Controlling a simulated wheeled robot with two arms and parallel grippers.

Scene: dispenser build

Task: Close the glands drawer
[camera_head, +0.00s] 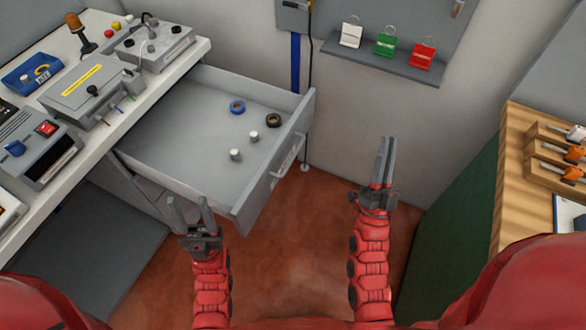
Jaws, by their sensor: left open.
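The glands drawer (190,130) is a grey drawer pulled well out from under the bench on the left. Inside it lie a blue ring (237,106), a black ring (273,120) and a few small light cylinders (236,155). A pale handle (287,160) is on its front panel. My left gripper (188,208) is open and empty, in front of the drawer's near side in the picture; I cannot tell if it touches. My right gripper (384,160) is right of the drawer front, apart from the handle, with its fingers close together and nothing visible between them.
The bench (190,58) on the left carries several grey devices, a blue box (32,74) and an orange beacon (76,25). A wall shelf (380,62) holds white, green and red tags. A wooden-topped bench (515,170) stands at right. Red floor between is clear.

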